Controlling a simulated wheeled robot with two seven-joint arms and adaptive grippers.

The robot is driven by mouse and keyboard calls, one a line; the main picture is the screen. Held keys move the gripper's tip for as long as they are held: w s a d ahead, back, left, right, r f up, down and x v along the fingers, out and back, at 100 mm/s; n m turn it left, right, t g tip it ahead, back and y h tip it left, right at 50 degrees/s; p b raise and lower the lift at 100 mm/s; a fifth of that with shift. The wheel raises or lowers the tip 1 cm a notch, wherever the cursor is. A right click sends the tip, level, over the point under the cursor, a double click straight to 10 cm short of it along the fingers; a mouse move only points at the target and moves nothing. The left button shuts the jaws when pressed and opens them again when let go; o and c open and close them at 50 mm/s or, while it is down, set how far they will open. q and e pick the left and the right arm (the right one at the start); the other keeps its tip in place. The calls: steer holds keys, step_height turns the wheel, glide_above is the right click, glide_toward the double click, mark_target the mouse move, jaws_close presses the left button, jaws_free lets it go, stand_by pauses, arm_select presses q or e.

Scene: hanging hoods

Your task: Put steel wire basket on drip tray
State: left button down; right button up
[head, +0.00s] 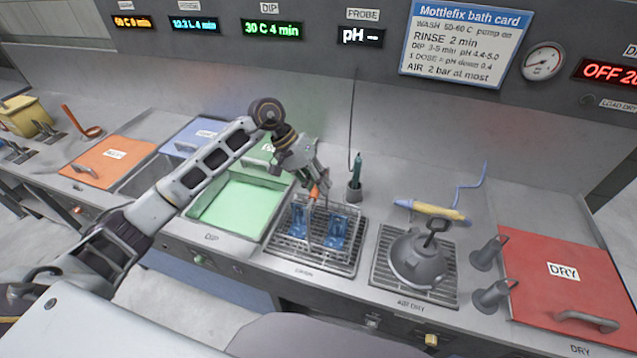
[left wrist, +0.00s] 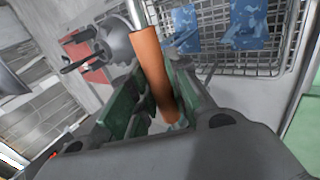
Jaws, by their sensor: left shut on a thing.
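The steel wire basket (head: 304,238) stands on or just above the drip tray (head: 343,265), with blue pieces (head: 337,232) in it; I cannot tell whether it touches the tray. In the left wrist view the wire basket (left wrist: 245,62) shows at the upper right with the blue pieces inside. My left gripper (head: 317,190) is above the basket. Its fingers in the left wrist view (left wrist: 158,105) are shut on the basket's orange handle grip (left wrist: 153,75). My right gripper is not in view.
Left of the tray is the green dip bath (head: 238,206). Right is a rack (head: 388,278) with a grey kettle-like pot (head: 418,262). A probe (head: 356,172) stands in a holder behind the tray. A yellow air tool (head: 430,211) lies behind the pot.

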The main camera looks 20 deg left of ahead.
arm_select(q)
steer(key=c, duration=1.3)
jaws_free()
steer(key=shift+c, duration=0.2)
steer(key=shift+f, duration=0.1)
steer(key=shift+r, duration=0.2)
steer(key=shift+a+r, duration=0.25)
steer(key=b+v, duration=0.3)
steer(key=v, duration=0.8)
steer(key=shift+r, duration=0.1)
